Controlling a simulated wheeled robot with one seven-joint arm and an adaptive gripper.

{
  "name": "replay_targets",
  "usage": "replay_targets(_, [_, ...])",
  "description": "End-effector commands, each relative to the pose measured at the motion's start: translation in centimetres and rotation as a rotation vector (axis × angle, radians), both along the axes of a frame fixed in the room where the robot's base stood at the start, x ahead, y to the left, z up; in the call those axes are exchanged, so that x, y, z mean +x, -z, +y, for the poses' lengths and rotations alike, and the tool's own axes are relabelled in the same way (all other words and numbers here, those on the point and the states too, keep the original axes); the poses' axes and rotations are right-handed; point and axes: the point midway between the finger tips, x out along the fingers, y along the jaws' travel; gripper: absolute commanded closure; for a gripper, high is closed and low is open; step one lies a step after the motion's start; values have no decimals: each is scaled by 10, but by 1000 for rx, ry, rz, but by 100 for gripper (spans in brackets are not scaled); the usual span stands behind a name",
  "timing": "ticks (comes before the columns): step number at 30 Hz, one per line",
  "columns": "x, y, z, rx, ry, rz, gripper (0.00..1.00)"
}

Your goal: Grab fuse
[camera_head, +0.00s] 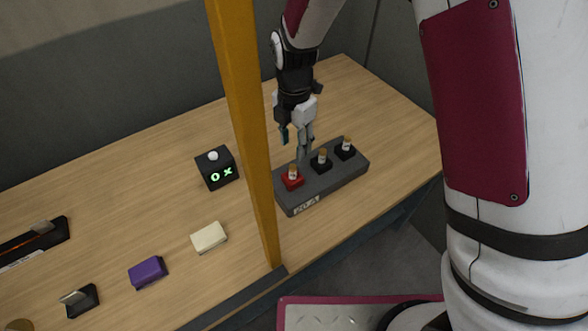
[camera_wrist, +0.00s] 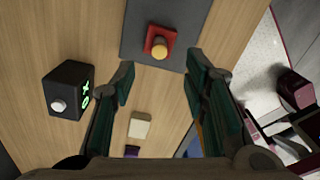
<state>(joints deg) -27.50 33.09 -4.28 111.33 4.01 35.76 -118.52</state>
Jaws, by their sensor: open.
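A dark grey fuse holder block (camera_head: 330,183) lies on the table with a "20 A" label on its front. Three fuses stand upright on it: one in a red base (camera_head: 292,176) and two in black bases, the middle one (camera_head: 321,160) and the far one (camera_head: 346,147). My gripper (camera_head: 295,143) is open and empty above the block, close to the red-based fuse. In the wrist view the red-based fuse (camera_wrist: 159,44) shows ahead of the spread fingers (camera_wrist: 165,85), on the grey block (camera_wrist: 188,20). The two black-based fuses are out of the wrist view.
A black box with a white button and green display (camera_head: 217,169) stands left of the block. A yellow post (camera_head: 250,130) rises in front of the table. A cream block (camera_head: 209,238), a purple block (camera_head: 147,271) and other small items lie at left.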

Motion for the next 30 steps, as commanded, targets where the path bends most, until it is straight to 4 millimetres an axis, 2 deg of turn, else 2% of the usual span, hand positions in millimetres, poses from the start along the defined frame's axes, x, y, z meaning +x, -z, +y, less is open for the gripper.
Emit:
replay_targets(1, [-1,11,0,-2,1,5,59])
replay_targets(6, [-1,38,0,-2,2,3,59])
replay_targets(14, [-1,55,0,-1,3,1,59])
replay_targets(24, [-3,96,3,-1,3,1,59])
replay_targets(30, [-3,102,3,0,2,-1,59])
